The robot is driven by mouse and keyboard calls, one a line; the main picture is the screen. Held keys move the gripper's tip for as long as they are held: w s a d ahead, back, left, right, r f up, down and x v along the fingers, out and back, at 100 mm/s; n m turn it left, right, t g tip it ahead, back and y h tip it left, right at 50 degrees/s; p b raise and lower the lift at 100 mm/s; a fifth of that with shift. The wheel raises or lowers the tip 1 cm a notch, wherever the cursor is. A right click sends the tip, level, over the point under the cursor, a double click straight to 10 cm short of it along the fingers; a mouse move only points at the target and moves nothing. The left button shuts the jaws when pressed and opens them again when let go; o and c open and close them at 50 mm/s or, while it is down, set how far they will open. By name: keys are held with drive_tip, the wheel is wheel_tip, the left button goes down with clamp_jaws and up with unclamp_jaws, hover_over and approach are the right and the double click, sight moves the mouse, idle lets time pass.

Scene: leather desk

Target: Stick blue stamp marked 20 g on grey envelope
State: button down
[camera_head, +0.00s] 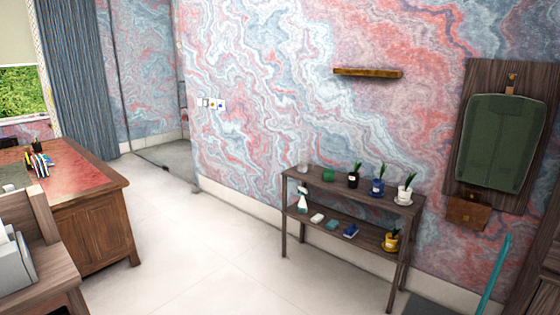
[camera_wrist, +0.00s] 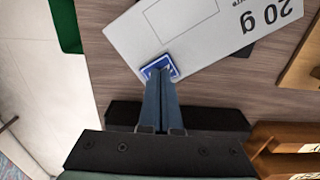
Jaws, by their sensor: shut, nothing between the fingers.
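In the wrist view a light grey envelope (camera_wrist: 205,42) lies on a wood-grain surface, printed "20 g", which reads upside down, with an outlined rectangle. A small blue stamp (camera_wrist: 157,66) with a white border lies at the envelope's near left edge, partly covered by my fingertips. My gripper (camera_wrist: 160,78) is shut with its fingers together, tips over the stamp. I cannot tell whether the tips touch it or whether the stamp is stuck down. Its own marking is not readable. The head view shows neither envelope, stamp nor gripper.
A dark flat thing (camera_wrist: 240,49) shows under the envelope's edge. A green thing (camera_wrist: 66,25) is at the upper left and wooden pieces (camera_wrist: 280,140) at the right. The head view shows a red-topped desk (camera_head: 85,175), a plant shelf (camera_head: 340,235) and open floor between.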

drive_tip(key=shift+f+b, duration=0.4)
drive_tip(key=shift+f, duration=0.25)
drive_tip(key=shift+r, duration=0.15)
idle(0.4)
wheel_tip(320, 180, up, 7)
drive_tip(key=p, duration=0.7)
drive_tip(key=shift+w, duration=0.1)
